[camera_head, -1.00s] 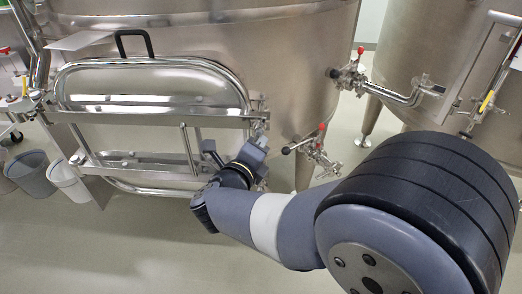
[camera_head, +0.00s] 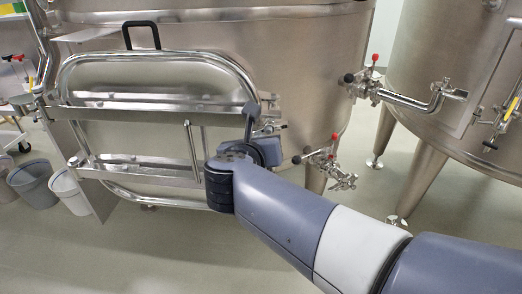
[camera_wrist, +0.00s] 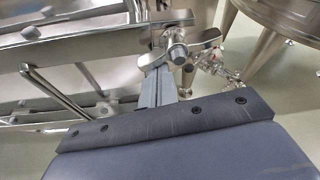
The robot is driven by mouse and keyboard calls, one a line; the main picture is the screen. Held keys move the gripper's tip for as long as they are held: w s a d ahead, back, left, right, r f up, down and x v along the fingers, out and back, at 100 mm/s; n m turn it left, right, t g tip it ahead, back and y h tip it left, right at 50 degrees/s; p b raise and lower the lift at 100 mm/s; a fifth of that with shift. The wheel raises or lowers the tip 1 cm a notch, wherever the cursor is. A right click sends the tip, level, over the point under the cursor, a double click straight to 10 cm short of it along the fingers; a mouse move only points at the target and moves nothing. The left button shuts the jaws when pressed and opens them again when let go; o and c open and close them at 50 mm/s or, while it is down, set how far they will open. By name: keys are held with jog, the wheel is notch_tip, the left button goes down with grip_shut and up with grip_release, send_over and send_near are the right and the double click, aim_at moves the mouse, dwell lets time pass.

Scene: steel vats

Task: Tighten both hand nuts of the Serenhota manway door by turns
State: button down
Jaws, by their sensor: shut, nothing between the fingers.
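The manway door (camera_head: 150,85) is closed against the vat, with two steel crossbars over it. A winged steel hand nut (camera_wrist: 178,48) sits at the right end of the upper crossbar (camera_wrist: 90,38); in the head view this end (camera_head: 268,104) is small and partly crowded by my wrist. My gripper (camera_wrist: 156,85) is shut and empty, its fingertips just below the nut's left wing; I cannot tell whether they touch. In the head view my gripper (camera_head: 268,128) is partly hidden by my wrist. The right end of the lower crossbar (camera_head: 140,170) and any nut there are hidden behind my arm.
A red-handled valve (camera_head: 325,158) juts from the vat right of my wrist, and an outlet pipe with a valve (camera_head: 400,95) lies above it. A vertical door handle (camera_head: 194,145) stands left of my wrist. Bins (camera_head: 32,182) stand at the far left.

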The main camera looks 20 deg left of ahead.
jog(key=m+y+b, duration=0.1)
jog(key=r+m+y+b, duration=0.1)
jog(key=m, duration=0.1)
jog(key=m+b, duration=0.1)
jog(key=shift+a+r+m+y+b, duration=0.15)
jog(key=shift+a+m+y+b, duration=0.15)
jog(key=shift+y+b, duration=0.1)
jog(key=shift+r+m+g+y+b, duration=0.4)
jog(key=shift+m+y, duration=0.2)
jog(key=shift+m, duration=0.4)
jog(key=shift+r, duration=0.25)
